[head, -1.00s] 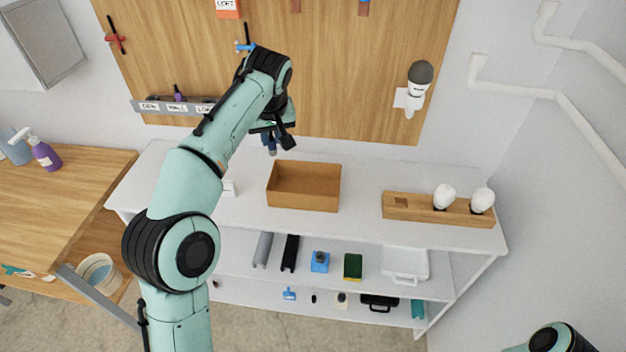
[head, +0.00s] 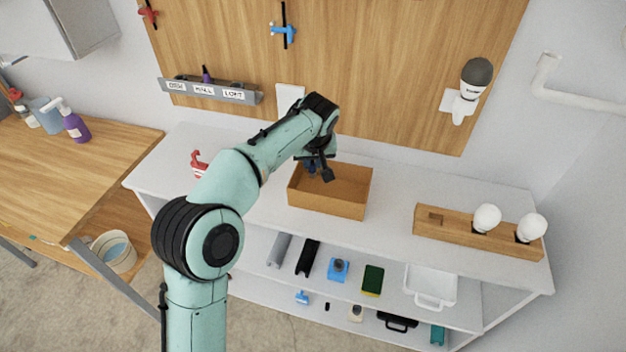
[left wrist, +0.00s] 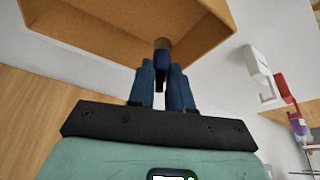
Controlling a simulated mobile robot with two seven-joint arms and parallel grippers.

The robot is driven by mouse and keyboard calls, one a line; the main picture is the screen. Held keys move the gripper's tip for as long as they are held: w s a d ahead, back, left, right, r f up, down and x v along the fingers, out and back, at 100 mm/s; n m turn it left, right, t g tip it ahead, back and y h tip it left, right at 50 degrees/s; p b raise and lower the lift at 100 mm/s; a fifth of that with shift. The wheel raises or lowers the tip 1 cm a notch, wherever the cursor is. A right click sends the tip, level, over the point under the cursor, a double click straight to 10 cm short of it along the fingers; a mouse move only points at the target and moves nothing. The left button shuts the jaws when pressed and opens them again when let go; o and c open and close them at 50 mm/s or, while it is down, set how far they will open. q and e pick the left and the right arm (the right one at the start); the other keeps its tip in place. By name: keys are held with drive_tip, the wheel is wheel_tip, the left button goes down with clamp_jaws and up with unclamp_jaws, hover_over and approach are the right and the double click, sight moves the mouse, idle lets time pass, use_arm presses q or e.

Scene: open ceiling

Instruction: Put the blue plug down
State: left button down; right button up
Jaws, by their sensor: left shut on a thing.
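My left gripper (head: 318,172) reaches over the open brown box (head: 330,207) on the white shelf unit's top. In the left wrist view, its two fingers (left wrist: 163,88) are shut on the dark blue plug (left wrist: 162,60), whose end has a brownish-grey part. The plug points toward the inside of the box (left wrist: 85,30). I cannot tell whether it touches the box. In the head view the plug is mostly hidden by the gripper. My right gripper is out of view.
A wooden block with white bulbs (head: 480,232) stands to the right on the white top. A red object (head: 199,164) stands to the left. The pegboard (head: 380,80) rises behind, with a labelled grey rack (head: 210,90). The top between box and bulb block is clear.

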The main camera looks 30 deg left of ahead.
sight(313, 172)
use_arm(q)
drive_tip(key=shift+f+b, duration=0.35)
drive_tip(key=shift+f, duration=2.3)
drive_tip(key=shift+f, duration=0.15)
drive_tip(key=c, duration=1)
unclamp_jaws()
drive_tip(key=shift+c, duration=0.2)
drive_tip(key=shift+r, duration=0.35)
drive_tip(key=v, duration=1.1)
drive_tip(key=shift+s+d+r+p, duration=0.2)
drive_tip(key=shift+r+p, duration=0.05)
drive_tip(key=shift+p, duration=0.2)
